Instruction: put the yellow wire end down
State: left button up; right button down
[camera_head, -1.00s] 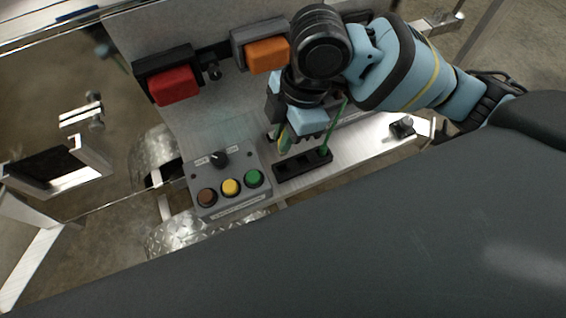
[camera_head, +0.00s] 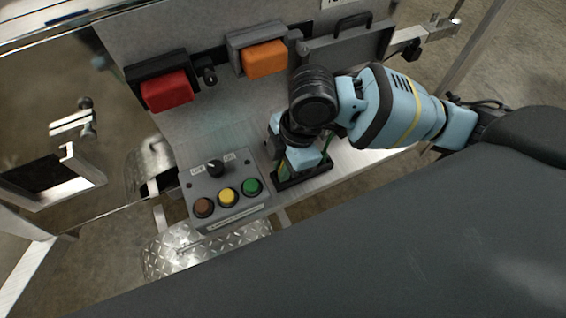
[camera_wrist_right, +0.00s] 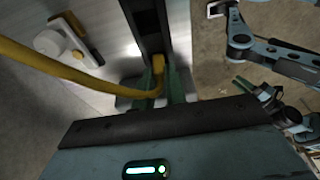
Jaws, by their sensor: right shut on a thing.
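My right gripper (camera_head: 287,174) points down at the black slotted block (camera_head: 310,177) beside the button box. In the right wrist view my right gripper (camera_wrist_right: 162,88) is shut on the yellow wire end (camera_wrist_right: 158,64). The yellow wire (camera_wrist_right: 50,66) bends away from it to the left. The black block (camera_wrist_right: 143,18) lies just beyond the fingertips. I cannot tell whether the wire end touches it. A green wire (camera_head: 326,148) shows behind the gripper. My left gripper is not in the head view.
The grey button box (camera_head: 221,189) has a dial and brown, yellow and green buttons, close left of the gripper. Bare metal surface lies right of the block.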

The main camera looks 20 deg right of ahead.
jog(key=c, duration=1.9)
grip_release()
jog(key=shift+f, duration=0.1)
jog(key=o, duration=0.5)
jog(key=shift+c, duration=0.2)
jog(key=p+v, duration=0.2)
jog(key=v, duration=1)
